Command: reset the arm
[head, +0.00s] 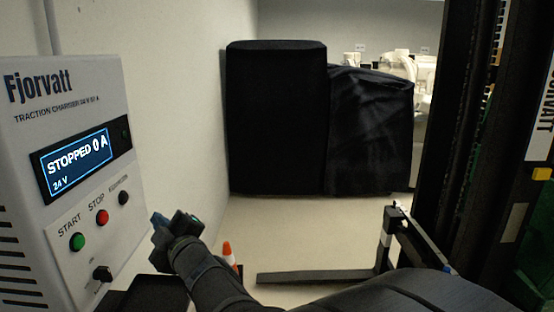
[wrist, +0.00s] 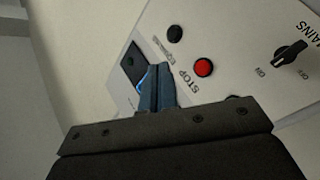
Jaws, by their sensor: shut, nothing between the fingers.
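My gripper (head: 176,226) is at the lower middle-left of the head view, to the right of the Fjorvatt traction charger (head: 70,130). In the wrist view its blue fingers (wrist: 157,88) are shut together with nothing between them. They appear in front of the charger's panel, and I cannot tell the exact gap. The charger's display (head: 85,158) reads STOPPED 0 A, 24 V. Its green START button (head: 77,242) and red STOP button (head: 102,217) show in the head view. The STOP button also shows in the wrist view (wrist: 203,67), near the mains knob (wrist: 290,53).
Black covered carts (head: 277,120) stand at the back against the wall. A forklift-like mast (head: 460,130) rises at the right, with a dark fork (head: 315,277) low over the floor. An orange cone (head: 228,253) stands beside my arm. Pale floor (head: 280,235) lies clear before the carts.

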